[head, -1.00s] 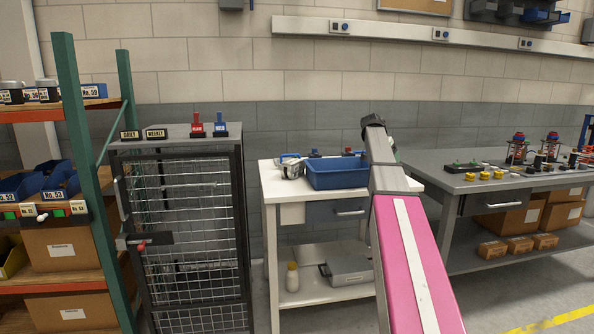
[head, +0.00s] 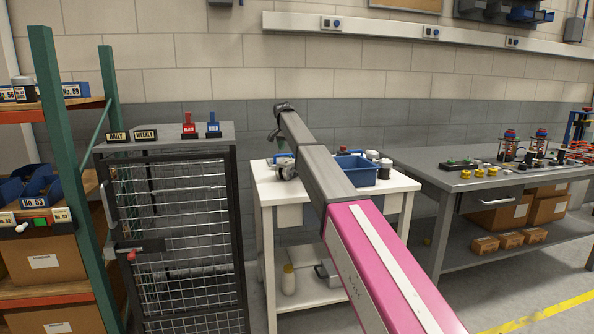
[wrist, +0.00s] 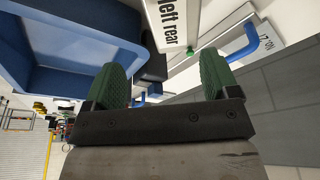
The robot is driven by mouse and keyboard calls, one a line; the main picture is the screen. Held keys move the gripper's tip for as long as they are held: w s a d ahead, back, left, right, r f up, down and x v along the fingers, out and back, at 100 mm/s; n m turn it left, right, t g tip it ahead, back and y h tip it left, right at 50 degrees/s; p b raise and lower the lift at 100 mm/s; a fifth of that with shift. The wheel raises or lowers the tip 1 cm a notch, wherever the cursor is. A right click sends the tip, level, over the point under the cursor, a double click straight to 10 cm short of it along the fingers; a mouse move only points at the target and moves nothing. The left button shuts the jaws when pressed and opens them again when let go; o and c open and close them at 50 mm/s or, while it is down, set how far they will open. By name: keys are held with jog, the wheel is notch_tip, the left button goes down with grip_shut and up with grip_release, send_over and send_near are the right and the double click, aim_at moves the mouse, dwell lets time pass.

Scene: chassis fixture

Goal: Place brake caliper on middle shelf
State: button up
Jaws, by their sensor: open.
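A small silver-grey part (head: 286,171) lies at the left of the white workbench top, beside the blue bin; it may be the brake caliper, but it is too small to be sure. My gripper (head: 272,136) is above the left of this bench and seems apart from the part. In the wrist view my gripper (wrist: 160,75) has its two green fingers spread, with nothing clearly held. Beyond them are a white piece labelled "left rear" (wrist: 172,22) and a dark block (wrist: 153,68). The rack at left has an orange shelf (head: 45,292); which shelf is the middle one is unclear.
A blue bin (head: 356,172) sits on the white bench (head: 395,184), partly behind my arm. A mesh cabinet (head: 170,240) with its door shut stands left of it. A grey workbench (head: 440,164) with small parts is at right. Open floor shows in front at right.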

aim_at(288, 161)
jog(key=shift+w+a, duration=0.15)
jog(key=shift+a, duration=0.8)
jog(key=shift+s+x, duration=0.2)
jog(key=shift+x, duration=5.2)
jog(key=shift+a+f, duration=0.15)
jog(key=c, duration=1.3)
grip_shut()
